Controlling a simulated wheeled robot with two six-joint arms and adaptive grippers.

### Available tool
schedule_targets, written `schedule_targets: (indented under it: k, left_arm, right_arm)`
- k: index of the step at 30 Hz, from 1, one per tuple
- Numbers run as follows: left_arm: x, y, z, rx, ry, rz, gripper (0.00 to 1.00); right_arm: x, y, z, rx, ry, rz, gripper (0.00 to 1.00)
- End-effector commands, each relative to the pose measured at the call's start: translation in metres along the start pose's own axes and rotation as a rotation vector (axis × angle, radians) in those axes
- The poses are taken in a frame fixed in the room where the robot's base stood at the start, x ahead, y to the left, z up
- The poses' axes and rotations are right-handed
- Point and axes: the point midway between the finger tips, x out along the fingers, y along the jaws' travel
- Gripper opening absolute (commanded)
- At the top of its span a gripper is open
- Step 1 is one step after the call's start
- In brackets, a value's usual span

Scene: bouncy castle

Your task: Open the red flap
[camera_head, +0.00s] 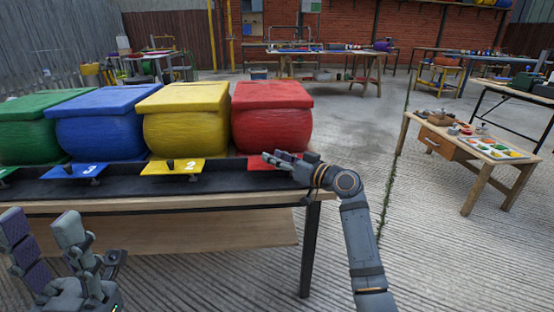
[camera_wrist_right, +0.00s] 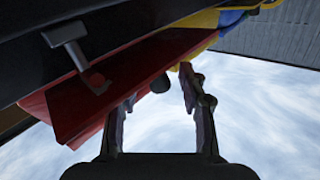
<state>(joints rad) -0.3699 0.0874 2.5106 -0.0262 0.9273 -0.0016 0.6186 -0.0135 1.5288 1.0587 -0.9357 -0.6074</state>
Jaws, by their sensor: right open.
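The red flap (camera_head: 258,163) lies in front of the red box (camera_head: 272,120) on the dark strip at the table's edge. My right gripper (camera_head: 277,157) is over it and hides much of it. In the right wrist view the red flap (camera_wrist_right: 120,80) fills the upper left, with a grey bracket (camera_wrist_right: 75,52) against it. A dark round knob (camera_wrist_right: 160,84) shows at its edge, between the open fingers of my right gripper (camera_wrist_right: 157,88); I cannot tell if they touch it. My left gripper (camera_head: 45,232) is open and empty at the lower left, away from the flap.
Yellow (camera_head: 172,167), blue (camera_head: 75,171) and green flaps stand to the left, before boxes of matching colours. The wooden table (camera_head: 200,204) ends just right of the red box. Another table (camera_head: 455,150) with a paint tray stands at the right, with open floor between.

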Motion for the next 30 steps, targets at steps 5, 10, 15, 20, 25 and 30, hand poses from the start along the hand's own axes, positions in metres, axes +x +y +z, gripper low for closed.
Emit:
schedule_targets:
  k: [5, 10, 15, 20, 25, 30]
  left_arm:
    - [0.0002, -0.0001, -0.0001, 0.000, 0.001, 0.000, 0.40]
    - [0.0002, -0.0002, 0.0000, 0.000, 0.000, -0.001, 0.40]
    - [0.0002, -0.0002, 0.0001, -0.001, 0.000, -0.001, 0.40]
    - [0.0002, -0.0002, 0.0002, -0.001, 0.000, -0.001, 0.40]
    - [0.0014, -0.0004, 0.0002, -0.001, -0.001, -0.001, 0.40]
    - [0.0056, -0.0012, -0.0001, -0.003, -0.001, -0.003, 0.40]
  right_arm:
    - [-0.0003, 0.0002, 0.0001, 0.000, 0.000, 0.000, 0.24]
    - [-0.0005, 0.0002, 0.0002, 0.000, 0.000, 0.000, 0.01]
    - [-0.0005, 0.0003, 0.0003, 0.000, -0.001, 0.000, 0.00]
    - [-0.0005, 0.0003, 0.0004, 0.001, -0.001, 0.000, 0.00]
    - [-0.0005, 0.0003, -0.0002, 0.002, -0.002, 0.001, 0.00]
    - [-0.0004, 0.0001, -0.0015, 0.010, -0.009, 0.002, 0.00]
